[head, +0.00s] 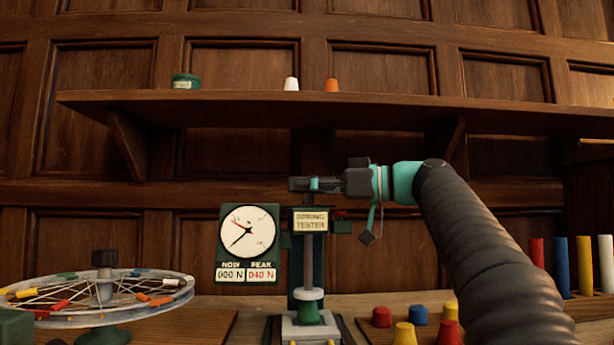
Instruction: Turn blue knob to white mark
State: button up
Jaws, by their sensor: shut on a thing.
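My gripper (305,185) reaches in from the right at the top of the green spring tester (310,221). Its dark fingers are shut around a small teal piece (314,184) above the tester's sign; the fingers hide most of it. The tester has a round white dial (248,231) with number readouts of 000 N and 040 N below. A grey column runs down to a white disc (309,294) over a green base piece. I cannot make out a blue knob or a white mark on the tester.
A spoked wheel (140,306) with coloured clips stands at left. Red, blue and yellow pegs (418,315) stand at lower right, with coloured tubes (561,266) behind. A shelf (330,107) overhangs the tester, holding a green tin (186,81) and two small cups.

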jog(key=shift+n+g, duration=0.5)
jog(key=shift+g, duration=0.2)
jog(key=o, duration=1.1)
jog(key=shift+o, duration=0.2)
jog(key=v, duration=1.2)
jog(key=shift+f, duration=0.25)
